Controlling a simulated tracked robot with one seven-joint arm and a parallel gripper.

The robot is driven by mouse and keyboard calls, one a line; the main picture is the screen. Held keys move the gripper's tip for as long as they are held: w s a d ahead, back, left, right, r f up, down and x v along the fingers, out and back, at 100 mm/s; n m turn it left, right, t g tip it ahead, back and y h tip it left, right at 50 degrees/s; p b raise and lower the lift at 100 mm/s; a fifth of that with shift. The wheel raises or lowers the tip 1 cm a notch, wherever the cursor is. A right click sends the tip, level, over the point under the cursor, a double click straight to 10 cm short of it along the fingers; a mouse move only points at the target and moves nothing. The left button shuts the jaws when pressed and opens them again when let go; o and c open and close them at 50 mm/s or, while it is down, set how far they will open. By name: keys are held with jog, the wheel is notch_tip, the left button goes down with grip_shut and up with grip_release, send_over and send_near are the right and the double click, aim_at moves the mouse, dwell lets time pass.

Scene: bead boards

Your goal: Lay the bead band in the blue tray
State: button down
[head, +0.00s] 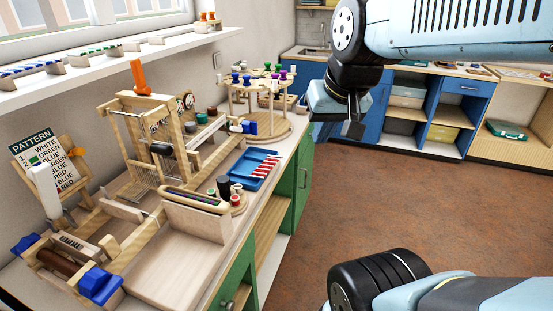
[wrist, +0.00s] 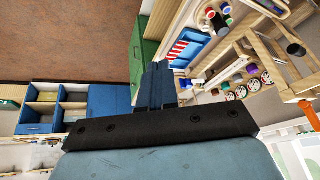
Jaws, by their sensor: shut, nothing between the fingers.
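The blue tray (head: 252,155) lies on the wooden bench top, right of the loom. A red-and-white striped band (head: 265,168), which looks like the bead band, lies in it. In the wrist view the blue tray (wrist: 201,40) and the striped band (wrist: 178,50) show near the top, beyond my fingers. My gripper (head: 354,130) hangs in the air over the floor, to the right of the bench and apart from the tray. In the wrist view my gripper (wrist: 157,76) has its fingers together and holds nothing.
The wooden loom (head: 150,140) fills the bench's left part. A pattern card (head: 45,150) stands at its left. A round peg stand (head: 262,125) is behind the tray, and dark and red spools (head: 224,187) stand in front of it. Open floor (head: 400,195) lies right of the bench.

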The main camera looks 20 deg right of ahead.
jog(key=w+d+f+m+g+y, duration=0.2)
jog(key=w+f+m+y, duration=0.2)
jog(key=w+f+m, duration=0.7)
jog(key=w+d+f+m+t+y, duration=0.2)
jog(key=w+d+f+m+y, duration=0.1)
jog(key=w+d+f+m, duration=0.75)
jog(key=m, duration=0.3)
send_near(266, 166)
jog(key=shift+n, duration=0.25)
jog(key=shift+w+a+f, duration=0.1)
jog(key=shift+w+f, duration=0.1)
jog(key=shift+f, duration=0.6)
jog(key=shift+w+a+f, duration=0.1)
jog(key=shift+w+f, duration=0.05)
jog(key=shift+f, duration=0.65)
jog(key=shift+w+a+f, duration=0.1)
jog(key=shift+w+f, duration=0.1)
jog(key=shift+f, duration=0.6)
